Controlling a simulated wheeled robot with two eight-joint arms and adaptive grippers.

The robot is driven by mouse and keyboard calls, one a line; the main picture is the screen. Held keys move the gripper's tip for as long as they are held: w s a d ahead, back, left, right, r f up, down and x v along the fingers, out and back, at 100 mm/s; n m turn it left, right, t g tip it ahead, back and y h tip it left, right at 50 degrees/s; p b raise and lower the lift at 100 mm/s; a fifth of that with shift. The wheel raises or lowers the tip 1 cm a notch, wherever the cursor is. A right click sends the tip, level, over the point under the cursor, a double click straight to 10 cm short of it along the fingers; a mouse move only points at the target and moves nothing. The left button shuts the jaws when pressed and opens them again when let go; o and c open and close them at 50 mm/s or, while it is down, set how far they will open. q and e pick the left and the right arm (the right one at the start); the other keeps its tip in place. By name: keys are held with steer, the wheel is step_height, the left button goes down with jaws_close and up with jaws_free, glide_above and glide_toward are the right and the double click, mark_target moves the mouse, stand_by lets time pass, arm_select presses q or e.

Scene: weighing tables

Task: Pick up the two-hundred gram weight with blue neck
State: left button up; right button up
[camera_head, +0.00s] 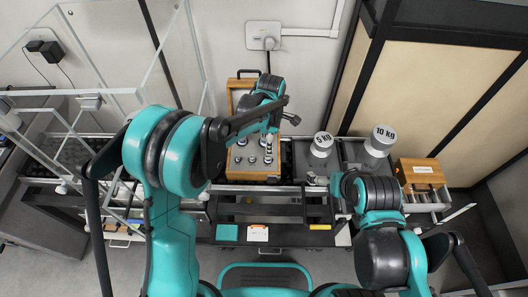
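An open wooden weight box (258,177) stands on the back table, with several small metal weights (252,160) upright in it. My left gripper (270,130) is over the box's right part, at the end of the arm reaching in from the left. Its fingertips are too small and covered to tell open from shut. The blue-necked two-hundred gram weight cannot be made out for certain; the arm hides part of the box. My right gripper (319,206) is low at the table's front edge, away from the box; its finger state is unclear.
Large 5 kg (322,145) and 10 kg (380,141) weights stand on dark trays right of the box. A second wooden box (420,172) is farther right. A clear-walled enclosure (95,75) stands at left. Coloured cards (257,233) lie along the front.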

mark_target(268, 160)
arm_select(q)
steer(key=f, duration=0.2)
steer(key=b, duration=0.1)
steer(key=shift+s+f, duration=0.25)
steer(key=shift+f, duration=0.15)
step_height(268, 160, down, 5)
steer(key=shift+a+r+b, duration=0.1)
steer(key=shift+a+b, duration=0.05)
steer(key=shift+b, duration=1.05)
steer(key=shift+r, duration=0.1)
steer(key=shift+c, duration=0.2)
jaws_close()
